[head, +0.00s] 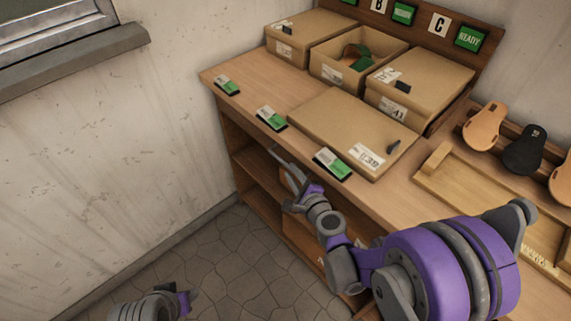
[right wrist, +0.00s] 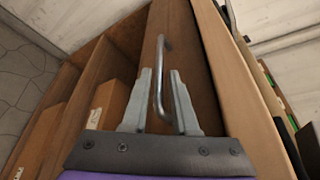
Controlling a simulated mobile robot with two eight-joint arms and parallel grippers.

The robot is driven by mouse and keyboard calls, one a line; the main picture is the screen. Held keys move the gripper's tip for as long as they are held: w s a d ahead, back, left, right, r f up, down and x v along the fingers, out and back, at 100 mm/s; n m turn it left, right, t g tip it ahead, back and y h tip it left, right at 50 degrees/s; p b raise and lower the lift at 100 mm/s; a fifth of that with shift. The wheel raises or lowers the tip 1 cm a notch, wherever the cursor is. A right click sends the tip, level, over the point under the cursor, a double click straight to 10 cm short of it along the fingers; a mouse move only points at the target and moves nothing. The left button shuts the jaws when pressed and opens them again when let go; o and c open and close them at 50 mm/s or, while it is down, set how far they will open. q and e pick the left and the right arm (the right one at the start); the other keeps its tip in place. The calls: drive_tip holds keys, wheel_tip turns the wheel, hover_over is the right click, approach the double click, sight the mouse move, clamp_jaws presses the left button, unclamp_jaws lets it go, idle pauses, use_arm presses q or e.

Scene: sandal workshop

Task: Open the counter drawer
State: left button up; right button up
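The counter drawer shows in the right wrist view as a brown wooden front (right wrist: 187,62) with a grey bar handle (right wrist: 159,75). No gap around the drawer front is clear to me. My right gripper (right wrist: 161,72) is open, with one finger on each side of the handle. I cannot tell whether either finger touches it. In the head view my right gripper (head: 288,170) is at the counter's front, just below the top's edge, and my arm hides part of that front. My left gripper (head: 188,300) is low at the bottom edge, over the floor, away from the counter; its fingers are unclear.
The counter top (head: 235,102) bears several cardboard boxes, including a closed flat box (head: 345,125) near the front edge. Green-and-white tags (head: 333,163) lie along that edge. Open shelves (head: 255,165) are below. A wooden tray (head: 470,190) and sandal soles (head: 485,127) are at right. The tiled floor (head: 230,255) is clear.

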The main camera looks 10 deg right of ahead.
sight(286, 163)
drive_tip(key=x, duration=0.5)
drive_tip(key=shift+w+a+f, duration=0.1)
drive_tip(key=shift+w, duration=0.1)
clamp_jaws()
idle(1.2)
